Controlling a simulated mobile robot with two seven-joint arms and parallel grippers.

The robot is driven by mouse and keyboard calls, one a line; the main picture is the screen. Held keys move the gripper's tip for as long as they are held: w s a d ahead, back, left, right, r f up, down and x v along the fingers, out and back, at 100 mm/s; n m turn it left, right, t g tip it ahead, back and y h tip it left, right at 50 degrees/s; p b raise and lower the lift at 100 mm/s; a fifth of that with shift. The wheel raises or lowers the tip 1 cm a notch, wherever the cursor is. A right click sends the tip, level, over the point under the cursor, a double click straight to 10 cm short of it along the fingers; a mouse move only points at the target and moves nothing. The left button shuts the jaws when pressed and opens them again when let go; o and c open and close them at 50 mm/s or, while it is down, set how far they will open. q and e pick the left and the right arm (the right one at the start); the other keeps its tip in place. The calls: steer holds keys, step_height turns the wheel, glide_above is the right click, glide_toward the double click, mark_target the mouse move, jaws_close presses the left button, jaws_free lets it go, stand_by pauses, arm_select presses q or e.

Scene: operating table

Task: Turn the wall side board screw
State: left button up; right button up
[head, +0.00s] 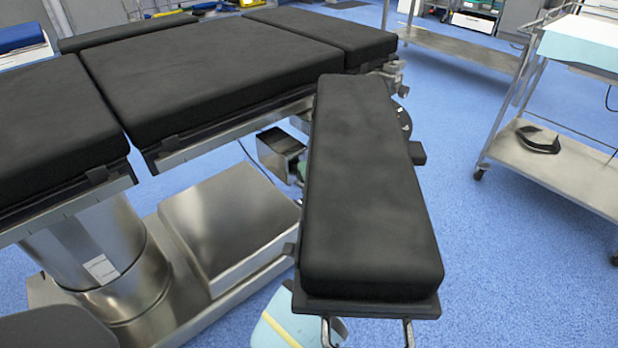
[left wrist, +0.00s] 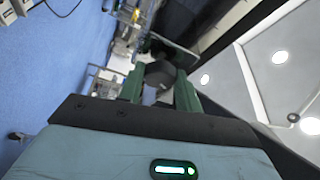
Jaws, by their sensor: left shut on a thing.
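A black padded side board (head: 365,190) sticks out from the operating table (head: 200,75) toward me in the head view. In the left wrist view, my left gripper (left wrist: 159,78) has its two green fingers on either side of a dark knob-like screw (left wrist: 159,71) and is shut on it. In the head view the board hides the left gripper and this screw; only a pale teal part of my arm shows below the board's near end. My right gripper is in neither view.
The table's metal column (head: 90,255) and base stand at the left. A metal cart (head: 560,165) with a black coil on its shelf stands at the right. Blue floor is open between the board and the cart.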

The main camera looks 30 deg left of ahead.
arm_select(q)
steer(key=o, duration=1)
steer(key=p+v, duration=0.1)
steer(key=v, duration=0.6)
steer(key=shift+s+d, duration=0.25)
steer(key=shift+d, duration=0.05)
